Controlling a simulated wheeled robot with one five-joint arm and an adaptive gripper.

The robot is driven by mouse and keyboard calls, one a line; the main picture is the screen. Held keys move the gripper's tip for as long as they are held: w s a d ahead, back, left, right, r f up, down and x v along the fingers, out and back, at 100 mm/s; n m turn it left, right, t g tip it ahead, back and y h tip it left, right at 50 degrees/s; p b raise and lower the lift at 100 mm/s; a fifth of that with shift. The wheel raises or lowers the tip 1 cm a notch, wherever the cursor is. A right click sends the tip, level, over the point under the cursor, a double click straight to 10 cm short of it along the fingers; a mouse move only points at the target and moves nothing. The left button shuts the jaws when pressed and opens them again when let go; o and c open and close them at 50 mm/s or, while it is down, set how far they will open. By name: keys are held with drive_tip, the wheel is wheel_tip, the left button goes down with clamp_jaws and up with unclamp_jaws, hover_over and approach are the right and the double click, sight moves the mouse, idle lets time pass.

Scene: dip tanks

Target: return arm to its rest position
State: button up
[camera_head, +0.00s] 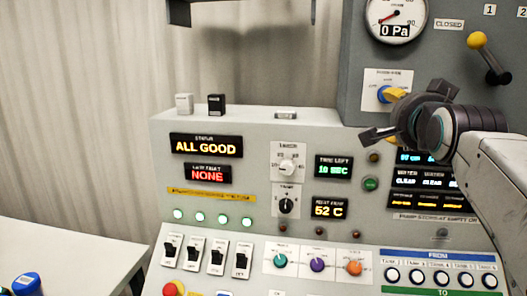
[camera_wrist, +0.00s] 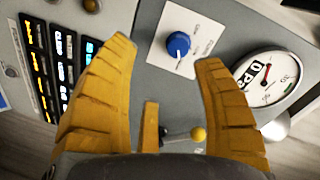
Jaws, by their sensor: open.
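My arm reaches in from the right edge of the head view. My gripper (camera_head: 384,115) is in front of the upper right of the control panel (camera_head: 260,130). In the wrist view my gripper (camera_wrist: 166,55) has its two ridged yellow fingers spread wide, with nothing between them. Beyond the fingertips is a blue knob (camera_wrist: 178,44) on a white plate, apart from the fingers. In the head view this knob (camera_head: 382,95) is partly covered by a yellow fingertip.
A round gauge (camera_head: 396,17) reads 0 Pa. A yellow-balled lever (camera_head: 477,41) is at the upper right, beside a CLOSED label. My arm covers part of the displays (camera_head: 407,199). A white table (camera_head: 70,262) with a blue item (camera_head: 26,284) is at lower left. The space before the left wall is free.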

drive_tip(key=s+a+f+n+g+y, duration=0.1)
drive_tip(key=s+f+n+g, duration=0.35)
drive_tip(key=f, duration=0.75)
drive_tip(key=s+a+f+n+g+y, duration=0.1)
drive_tip(key=s+f+n+g, duration=0.35)
drive_tip(key=f, duration=0.75)
drive_tip(key=s+a+f+n+g+p, duration=0.2)
drive_tip(key=s+a+f, duration=0.2)
drive_tip(key=s, duration=0.5)
drive_tip(key=s+a+f+n+g+y+p, duration=0.1)
drive_tip(key=s+a+f+n+p, duration=0.1)
drive_tip(key=s, duration=0.7)
wheel_tip(320, 180, down, 2)
drive_tip(key=shift+s+a+f+g+p, duration=0.25)
drive_tip(key=shift+s+a+g+p, duration=0.2)
drive_tip(key=shift+a, duration=0.55)
drive_tip(key=shift+w+d, duration=0.1)
